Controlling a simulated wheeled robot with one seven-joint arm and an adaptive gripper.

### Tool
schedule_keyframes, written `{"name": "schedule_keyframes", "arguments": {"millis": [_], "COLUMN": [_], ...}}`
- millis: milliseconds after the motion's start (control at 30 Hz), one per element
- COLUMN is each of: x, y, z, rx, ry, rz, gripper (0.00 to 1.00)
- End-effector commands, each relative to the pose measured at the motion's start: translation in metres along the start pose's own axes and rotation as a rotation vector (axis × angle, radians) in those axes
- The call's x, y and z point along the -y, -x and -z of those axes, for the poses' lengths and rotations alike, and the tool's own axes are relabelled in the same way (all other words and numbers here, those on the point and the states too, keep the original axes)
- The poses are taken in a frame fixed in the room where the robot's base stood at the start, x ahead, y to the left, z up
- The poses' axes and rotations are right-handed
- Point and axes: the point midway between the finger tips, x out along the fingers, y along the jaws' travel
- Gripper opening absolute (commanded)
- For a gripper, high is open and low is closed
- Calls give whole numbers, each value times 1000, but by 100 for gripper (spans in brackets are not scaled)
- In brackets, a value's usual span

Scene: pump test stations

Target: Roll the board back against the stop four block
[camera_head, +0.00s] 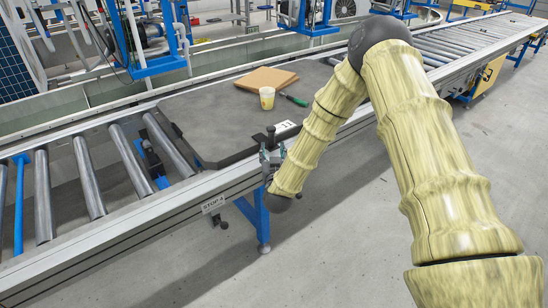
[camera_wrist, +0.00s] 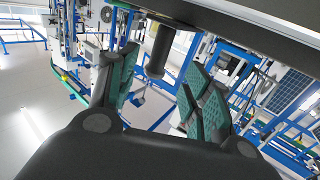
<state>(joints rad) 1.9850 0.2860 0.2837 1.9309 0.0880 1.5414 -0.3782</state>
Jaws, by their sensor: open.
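The board (camera_head: 225,115) is a dark grey plate lying on the roller conveyor. Its left edge is apart from a blue device (camera_head: 160,182) between the rollers, possibly the stop block, with a bare roller visible between them. A "STOP 4" label (camera_head: 213,203) is on the front rail. A dark upright post (camera_head: 271,132) stands at the board's near edge. My gripper (camera_head: 272,160) is beside this edge. In the wrist view my gripper (camera_wrist: 162,90) is open, with green-padded fingers either side of a dark cylinder (camera_wrist: 159,52), probably that post. Contact with it is unclear.
On the board are a brown flat sheet (camera_head: 265,79), a yellow cup (camera_head: 267,98), a green-handled tool (camera_head: 294,99) and a white number tag (camera_head: 285,126). Bare rollers (camera_head: 90,178) extend left. Blue-framed stations (camera_head: 155,40) stand behind the conveyor. The floor in front (camera_head: 350,230) is clear.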

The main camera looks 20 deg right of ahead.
Motion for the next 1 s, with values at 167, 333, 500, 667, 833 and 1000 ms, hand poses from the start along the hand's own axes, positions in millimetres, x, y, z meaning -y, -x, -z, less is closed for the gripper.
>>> {"name": "schedule_keyframes", "arguments": {"millis": [167, 333, 500, 667, 833, 1000], "x": [-1, -1, -1, 0, 0, 0], "y": [-25, -51, -74, -88, -95, -96], "z": [-1, -1, -1, -1, -1, -1], "rx": [0, 1, 0, 1, 3, 3], "ry": [0, -1, 0, 0, 1, 1], "rz": [-1, -1, 0, 0, 1, 1], "gripper": [50, 50, 50, 50, 50, 50]}}
